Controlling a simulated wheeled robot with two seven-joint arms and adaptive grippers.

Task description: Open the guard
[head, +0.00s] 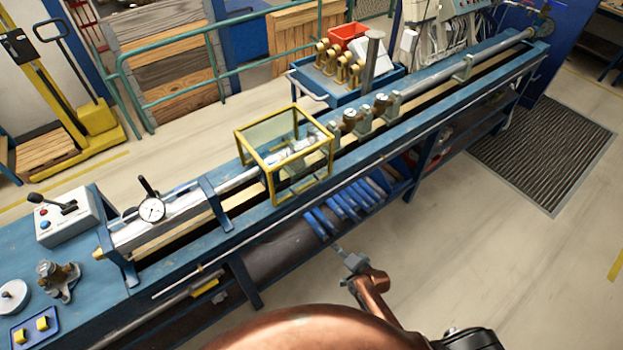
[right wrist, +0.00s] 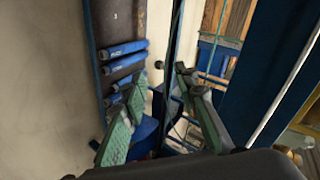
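The guard (head: 285,155) is a box with a yellow frame and clear panels. It sits over the long blue test bench (head: 225,255), around part of the pipe line, and looks closed. Silvery fittings show inside it. My right gripper (head: 345,253) is below and in front of the guard, apart from it, beside the bench's front side. In the right wrist view its green fingers (right wrist: 165,90) are spread with nothing clearly held between them. My left gripper is not in view.
A control box (head: 68,215) and a dial gauge (head: 151,209) are at the bench's left end. Blue-handled tools (head: 345,200) lie on the lower shelf; blue tools (right wrist: 125,50) also show in the wrist view. A blue cart (head: 345,85) stands behind. Floor at front right is clear.

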